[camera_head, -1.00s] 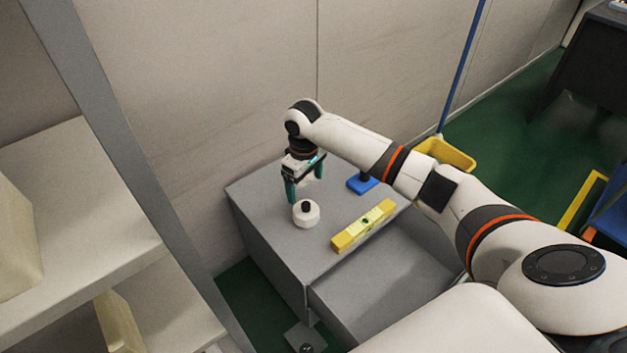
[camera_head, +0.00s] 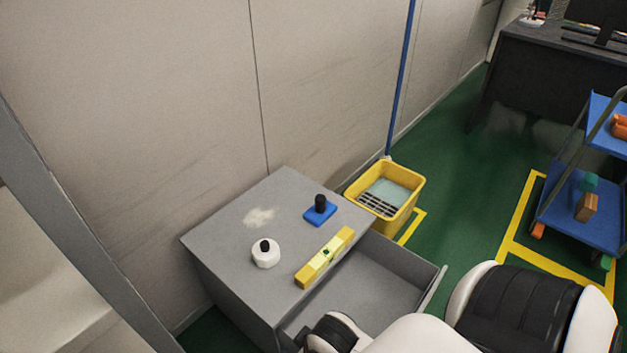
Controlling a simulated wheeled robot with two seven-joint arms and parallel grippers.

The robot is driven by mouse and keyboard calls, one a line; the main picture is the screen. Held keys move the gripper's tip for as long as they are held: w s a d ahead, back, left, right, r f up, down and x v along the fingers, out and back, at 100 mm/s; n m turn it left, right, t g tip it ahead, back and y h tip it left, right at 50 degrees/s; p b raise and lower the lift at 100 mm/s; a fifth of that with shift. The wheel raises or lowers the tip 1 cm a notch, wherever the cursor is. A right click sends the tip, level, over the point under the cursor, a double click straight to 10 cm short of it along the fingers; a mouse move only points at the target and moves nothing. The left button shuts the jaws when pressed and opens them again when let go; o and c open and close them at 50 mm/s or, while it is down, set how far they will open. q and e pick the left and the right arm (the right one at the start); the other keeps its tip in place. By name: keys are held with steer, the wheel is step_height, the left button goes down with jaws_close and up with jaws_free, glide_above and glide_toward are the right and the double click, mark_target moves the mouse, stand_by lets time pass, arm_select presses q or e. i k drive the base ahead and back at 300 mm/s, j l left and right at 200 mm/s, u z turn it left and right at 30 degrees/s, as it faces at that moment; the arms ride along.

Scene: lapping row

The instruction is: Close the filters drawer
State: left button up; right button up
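A grey cabinet (camera_head: 217,263) stands against the wall. One drawer (camera_head: 375,278) is pulled out from its right side, and the part of its inside that shows looks empty. The drawer's outer edge (camera_head: 437,290) is on the right, away from the cabinet body. No label shows, so I cannot tell from the picture what the drawer is called. Part of my arm covers the drawer's near end at the bottom of the view. Neither gripper is in view.
On the cabinet top are a white round jar (camera_head: 265,254), a yellow spirit level (camera_head: 325,258), a blue-based block with a black knob (camera_head: 320,211) and a pale smear (camera_head: 259,216). A yellow bucket (camera_head: 413,205) stands behind the drawer. A blue cart (camera_head: 580,220) is at right.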

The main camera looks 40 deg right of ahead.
mark_target(379, 281)
steer(key=k+l, duration=0.15)
steer(key=z, duration=0.45)
steer(key=k+l+z, duration=0.1)
steer(key=z, duration=0.75)
steer(key=k+l+z, duration=0.1)
steer(key=z, duration=0.35)
steer(key=l, duration=0.05)
